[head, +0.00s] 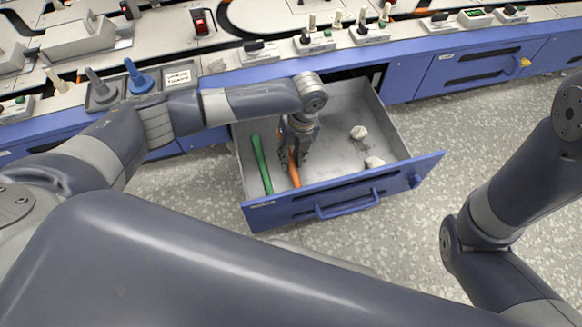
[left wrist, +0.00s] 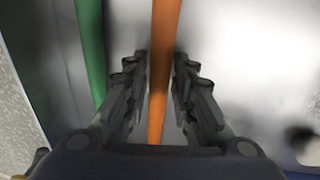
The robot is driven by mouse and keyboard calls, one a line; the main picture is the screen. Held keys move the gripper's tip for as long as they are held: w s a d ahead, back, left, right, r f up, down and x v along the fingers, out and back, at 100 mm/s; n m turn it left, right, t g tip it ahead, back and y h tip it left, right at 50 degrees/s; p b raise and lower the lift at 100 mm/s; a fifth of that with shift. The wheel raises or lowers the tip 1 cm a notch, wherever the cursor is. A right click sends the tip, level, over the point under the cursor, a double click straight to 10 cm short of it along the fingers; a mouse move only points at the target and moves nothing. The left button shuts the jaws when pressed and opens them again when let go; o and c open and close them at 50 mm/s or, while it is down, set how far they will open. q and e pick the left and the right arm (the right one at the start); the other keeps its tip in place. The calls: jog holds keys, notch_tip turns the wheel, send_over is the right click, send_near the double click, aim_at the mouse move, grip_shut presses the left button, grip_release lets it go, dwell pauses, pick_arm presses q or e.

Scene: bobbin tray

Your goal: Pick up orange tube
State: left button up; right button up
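The orange tube (head: 294,174) lies in the open blue drawer (head: 342,195), partly hidden under my left gripper in the head view. My left gripper (head: 292,166) is inside the drawer, pointing down over the tube. In the left wrist view the orange tube (left wrist: 162,70) runs between the two fingers of the left gripper (left wrist: 160,95). The fingers are apart, with a small gap visible on each side of the tube. My right gripper is not in view; only part of the right arm shows at the right of the head view.
A green tube (head: 261,163) lies left of the orange one, also in the left wrist view (left wrist: 92,50). Two whitish lumps (head: 358,132) lie in the drawer's right half. The workbench (head: 420,45) with switches and a tray with bobbins (head: 139,82) stands behind.

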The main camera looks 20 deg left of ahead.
pick_arm(q)
grip_shut()
dwell(0.3)
